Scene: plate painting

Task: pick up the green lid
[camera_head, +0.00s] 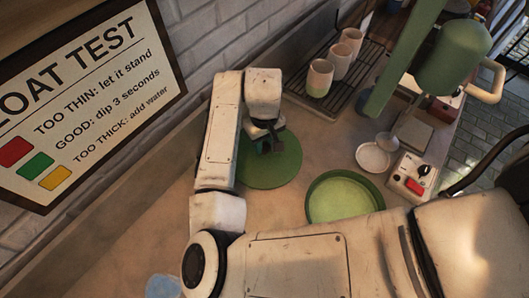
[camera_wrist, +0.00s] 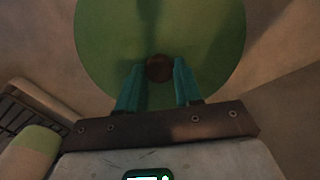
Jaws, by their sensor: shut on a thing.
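The green lid (camera_head: 287,170) is a flat round disc over the back of the worktop in the head view. In the wrist view the lid (camera_wrist: 105,45) fills the upper middle, with a small brown knob (camera_wrist: 159,69) at its centre. My gripper (camera_head: 266,143) is above the lid in the head view. In the wrist view its teal fingers (camera_wrist: 158,78) are shut on the knob, one on each side. In the head view my gripper hides the knob. I cannot tell whether the lid touches the worktop.
A round green basin (camera_head: 345,197) stands open right of the lid. A wire rack (camera_head: 341,83) with several cups is behind. Small white dishes (camera_head: 373,157) and a control box with a red switch (camera_head: 411,180) lie to the right. A brick wall runs along the left.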

